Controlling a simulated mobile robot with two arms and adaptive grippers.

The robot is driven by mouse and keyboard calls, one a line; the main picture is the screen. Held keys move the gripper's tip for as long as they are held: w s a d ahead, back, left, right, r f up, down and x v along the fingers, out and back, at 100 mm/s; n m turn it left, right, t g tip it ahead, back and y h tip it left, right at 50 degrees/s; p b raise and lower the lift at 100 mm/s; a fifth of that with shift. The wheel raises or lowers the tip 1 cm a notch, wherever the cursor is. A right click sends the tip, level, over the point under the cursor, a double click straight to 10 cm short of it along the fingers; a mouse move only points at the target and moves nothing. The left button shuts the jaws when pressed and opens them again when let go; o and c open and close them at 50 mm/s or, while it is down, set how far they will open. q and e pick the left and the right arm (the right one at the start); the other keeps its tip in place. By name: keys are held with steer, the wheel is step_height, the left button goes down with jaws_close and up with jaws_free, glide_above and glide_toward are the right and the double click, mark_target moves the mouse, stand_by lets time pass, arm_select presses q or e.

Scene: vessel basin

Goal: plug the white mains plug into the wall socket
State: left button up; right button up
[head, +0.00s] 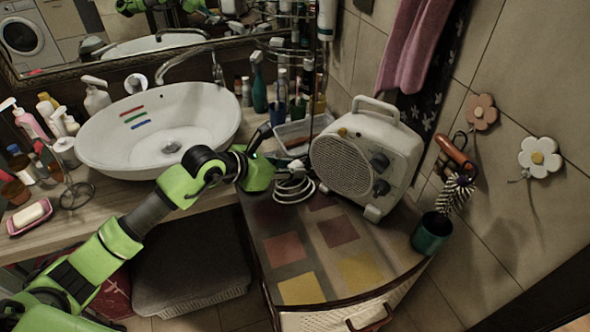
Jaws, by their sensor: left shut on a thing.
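My left gripper (272,161) is at the front right of the basin, over the cabinet top beside a coiled white cable (294,186). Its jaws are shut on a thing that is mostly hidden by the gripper. I take this to be the white mains plug, but its shape and pins cannot be made out. The cable coil lies between the gripper and a white fan heater (358,160), which stands upright on the cabinet. I cannot make out a wall socket. My right gripper is not in view.
The white basin (190,125) is left of the gripper. A clear tray (299,131) and several bottles stand behind it. A teal cup (431,234) with a brush is at the cabinet's right edge. The patterned cabinet top (318,262) is clear in front. Flower ornaments (540,157) are on the tiled wall.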

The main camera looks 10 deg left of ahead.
mark_target(290, 167)
arm_select(q)
steer(key=shift+r+p, duration=1.6)
steer(key=shift+r, duration=1.35)
steer(key=shift+s+a+f, duration=0.1)
steer(key=shift+s, duration=0.4)
steer(key=s+a+r+m+g+h+b, duration=0.1)
steer(key=s+a+m, duration=0.1)
steer(key=s, duration=0.7)
steer(key=s+a+r+m+g+h+b, duration=0.1)
steer(key=s+r+b, duration=0.1)
steer(key=s, duration=0.8)
steer(key=shift+s+a+r+m+g+h, duration=0.2)
steer(key=shift+s+a+m+g+h, duration=0.1)
steer(key=shift+a+m, duration=0.1)
steer(key=shift+w, duration=0.15)
